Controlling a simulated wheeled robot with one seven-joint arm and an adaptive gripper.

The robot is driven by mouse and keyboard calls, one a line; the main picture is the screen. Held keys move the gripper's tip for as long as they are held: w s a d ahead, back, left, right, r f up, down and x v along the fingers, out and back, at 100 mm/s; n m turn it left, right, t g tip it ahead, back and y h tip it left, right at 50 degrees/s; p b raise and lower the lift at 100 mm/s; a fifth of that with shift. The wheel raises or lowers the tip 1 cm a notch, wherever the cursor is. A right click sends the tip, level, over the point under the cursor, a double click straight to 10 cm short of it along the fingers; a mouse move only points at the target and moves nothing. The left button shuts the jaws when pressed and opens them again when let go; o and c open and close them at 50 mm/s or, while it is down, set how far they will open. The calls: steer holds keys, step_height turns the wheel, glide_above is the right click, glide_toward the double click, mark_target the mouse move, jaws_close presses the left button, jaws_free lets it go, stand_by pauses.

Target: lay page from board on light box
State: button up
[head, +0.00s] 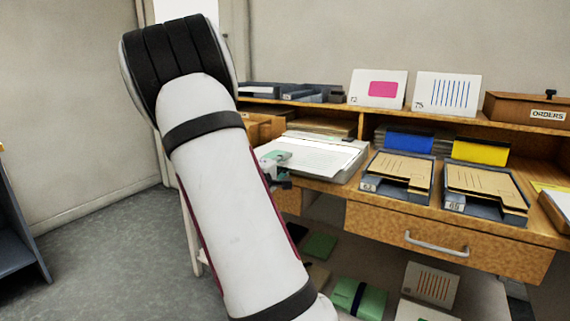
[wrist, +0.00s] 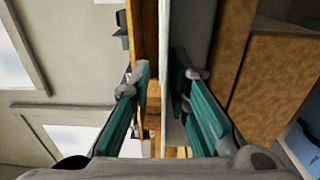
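A white page (head: 312,157) lies flat on top of a shallow grey box, which looks like the light box (head: 343,174), on the wooden desk. My gripper (head: 277,170) is at the left edge of this box, with one finger above the edge and one lower. In the wrist view my gripper (wrist: 166,77) has its teal fingers apart, on either side of a thin white edge (wrist: 165,100). Gaps show beside that edge, and I cannot tell whether it is page or box. I cannot make out a separate board. My arm hides the desk's left end.
Two trays (head: 397,193) (head: 486,208) with brown folders stand right of the box. A drawer (head: 450,238) is below. Green folders (head: 360,297) lie low down. Open floor (head: 110,260) is at left.

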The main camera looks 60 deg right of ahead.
steer(key=shift+a, duration=0.1)
steer(key=s+a, duration=0.1)
steer(key=a, duration=1)
steer(key=shift+a+f, duration=0.15)
steer(key=shift+a, duration=0.25)
